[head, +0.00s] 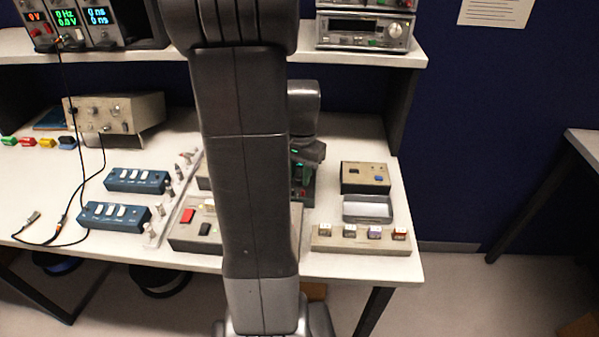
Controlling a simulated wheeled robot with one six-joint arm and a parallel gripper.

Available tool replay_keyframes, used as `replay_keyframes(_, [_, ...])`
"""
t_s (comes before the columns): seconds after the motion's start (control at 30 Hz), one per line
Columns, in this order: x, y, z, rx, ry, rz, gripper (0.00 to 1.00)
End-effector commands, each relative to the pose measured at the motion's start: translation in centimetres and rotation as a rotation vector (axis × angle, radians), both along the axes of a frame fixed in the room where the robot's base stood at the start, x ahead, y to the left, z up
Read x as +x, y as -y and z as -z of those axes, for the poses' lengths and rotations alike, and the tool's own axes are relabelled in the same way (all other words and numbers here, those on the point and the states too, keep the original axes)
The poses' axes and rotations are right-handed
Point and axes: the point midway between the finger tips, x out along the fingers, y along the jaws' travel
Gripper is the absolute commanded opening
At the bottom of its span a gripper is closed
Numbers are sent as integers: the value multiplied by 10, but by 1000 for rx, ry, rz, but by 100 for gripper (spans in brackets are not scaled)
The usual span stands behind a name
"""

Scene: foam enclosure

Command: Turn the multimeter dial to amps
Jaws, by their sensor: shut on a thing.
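My gripper (302,172) is partly in view on the bench, just right of my own arm, which crosses the middle of the head view and covers much of it. It points down at a dark device with green parts, which appears to be the multimeter (301,194). Only the right part of this device shows. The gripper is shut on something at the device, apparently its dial. The dial's face, its marks and its pointer are hidden, so I cannot tell its setting.
Right of the gripper are a beige box (365,178), a metal tray (367,209) and a strip with several small cubes (361,240). A beige panel with a red switch (188,216) and blue switch boxes (137,180) are left. A shelf (370,60) with instruments runs above.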

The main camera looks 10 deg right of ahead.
Motion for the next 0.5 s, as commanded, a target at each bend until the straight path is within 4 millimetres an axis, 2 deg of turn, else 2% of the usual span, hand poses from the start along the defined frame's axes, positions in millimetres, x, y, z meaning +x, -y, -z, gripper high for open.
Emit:
replay_keyframes(0.13, [1, 0, -1, -1, 4, -1, 4])
replay_keyframes(0.17, [1, 0, -1, -1, 4, -1, 32])
replay_keyframes(0.23, [1, 0, -1, -1, 4, -1, 46])
replay_keyframes(0.5, [0, 0, -1, 0, 1, -1, 48])
